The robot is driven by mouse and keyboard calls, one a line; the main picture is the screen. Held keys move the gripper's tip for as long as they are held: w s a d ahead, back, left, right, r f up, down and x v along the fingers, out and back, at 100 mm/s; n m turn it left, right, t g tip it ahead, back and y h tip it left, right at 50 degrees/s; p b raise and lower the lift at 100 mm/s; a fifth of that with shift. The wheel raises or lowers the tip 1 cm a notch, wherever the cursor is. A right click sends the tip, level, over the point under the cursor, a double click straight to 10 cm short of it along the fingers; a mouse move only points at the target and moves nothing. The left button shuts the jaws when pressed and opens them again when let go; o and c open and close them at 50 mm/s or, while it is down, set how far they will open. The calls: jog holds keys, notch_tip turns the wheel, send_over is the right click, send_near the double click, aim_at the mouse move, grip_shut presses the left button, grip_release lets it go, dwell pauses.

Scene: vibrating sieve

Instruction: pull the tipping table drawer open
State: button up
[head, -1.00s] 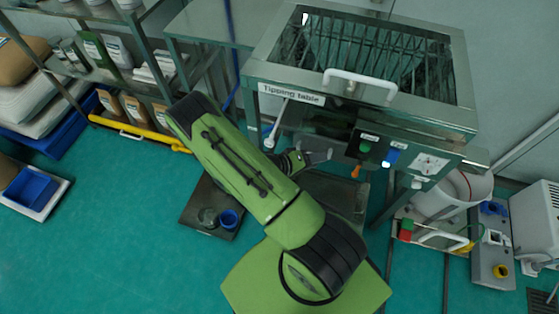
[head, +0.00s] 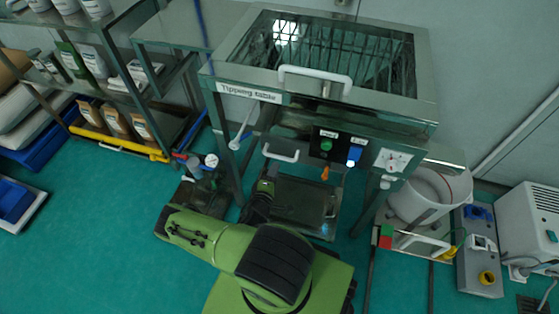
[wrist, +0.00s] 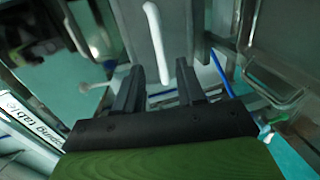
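The tipping table (head: 415,105) stands at the upper middle of the head view, with its name label on the front edge. A white bar handle (head: 281,155), apparently the drawer's, sits below the table top, left of the control panel. In the wrist view, a white handle (wrist: 155,42) lies beyond the fingertips. My gripper (head: 267,181) is below that handle in the head view, small and partly hidden by my arm. In the wrist view, my gripper (wrist: 160,72) is open, with an empty gap between its fingers. The fingers appear apart from the handle.
A larger white handle (head: 315,80) is on the table's upper front edge. The control panel (head: 327,145) is right of the drawer handle. A white-tipped lever (head: 235,143) stands left of it. A white bucket (head: 418,200) stands at right. Green floor is open at left.

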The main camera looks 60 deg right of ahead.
aim_at(281, 158)
jog(key=b+x, duration=0.3)
jog(key=x, duration=0.5)
jog(key=shift+d, duration=0.35)
grip_shut()
